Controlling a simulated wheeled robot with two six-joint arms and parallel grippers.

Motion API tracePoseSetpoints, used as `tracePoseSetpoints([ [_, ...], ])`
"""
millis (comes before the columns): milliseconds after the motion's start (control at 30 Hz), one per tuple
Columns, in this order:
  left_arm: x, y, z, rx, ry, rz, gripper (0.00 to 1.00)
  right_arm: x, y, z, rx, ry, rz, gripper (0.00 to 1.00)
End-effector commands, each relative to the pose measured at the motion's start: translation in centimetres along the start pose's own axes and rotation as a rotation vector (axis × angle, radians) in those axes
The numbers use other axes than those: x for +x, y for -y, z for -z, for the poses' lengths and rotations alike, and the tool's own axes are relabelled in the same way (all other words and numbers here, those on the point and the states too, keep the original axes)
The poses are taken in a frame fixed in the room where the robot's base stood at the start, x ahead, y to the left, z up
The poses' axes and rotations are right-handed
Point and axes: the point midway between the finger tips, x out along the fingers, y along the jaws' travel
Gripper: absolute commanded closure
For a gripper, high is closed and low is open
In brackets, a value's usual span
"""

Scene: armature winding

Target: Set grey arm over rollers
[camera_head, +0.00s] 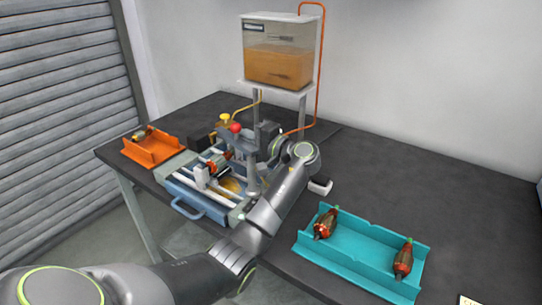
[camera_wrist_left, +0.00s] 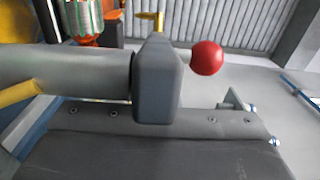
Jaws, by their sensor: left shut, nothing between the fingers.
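The grey arm stands raised on the winding machine (camera_head: 240,155), its red ball knob (camera_head: 236,128) on top and the rollers (camera_head: 192,178) lower to its left. In the left wrist view the red knob (camera_wrist_left: 207,57) and a thick grey cylinder (camera_wrist_left: 75,72) show close up, turned sideways. My left gripper (camera_head: 275,147) is beside the machine's upright part, mostly hidden by its wrist. It is shut and empty; I cannot tell whether it touches the arm. A dark red armature (camera_head: 214,166) sits at the rollers. My right gripper is not in view.
A teal tray (camera_head: 350,250) with two armatures lies at the front right. An orange tray (camera_head: 150,152) with another part is at the left. A tank of amber liquid (camera_head: 278,65) stands above the machine. The right back of the table is clear.

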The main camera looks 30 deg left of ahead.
Motion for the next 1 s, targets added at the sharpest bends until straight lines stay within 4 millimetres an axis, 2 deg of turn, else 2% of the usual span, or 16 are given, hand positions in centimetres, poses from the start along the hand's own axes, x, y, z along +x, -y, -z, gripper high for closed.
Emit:
tracePoseSetpoints([
  [100,0.21,-0.16,-0.13,0.001,0.066,0.001,1.00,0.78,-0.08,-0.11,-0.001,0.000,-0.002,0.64],
  [400,0.50,0.00,-0.69,0.000,0.162,0.002,1.00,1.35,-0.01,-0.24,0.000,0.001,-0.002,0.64],
  [1000,0.58,0.01,-0.81,0.001,0.179,0.001,1.00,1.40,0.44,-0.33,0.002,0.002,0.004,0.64],
])
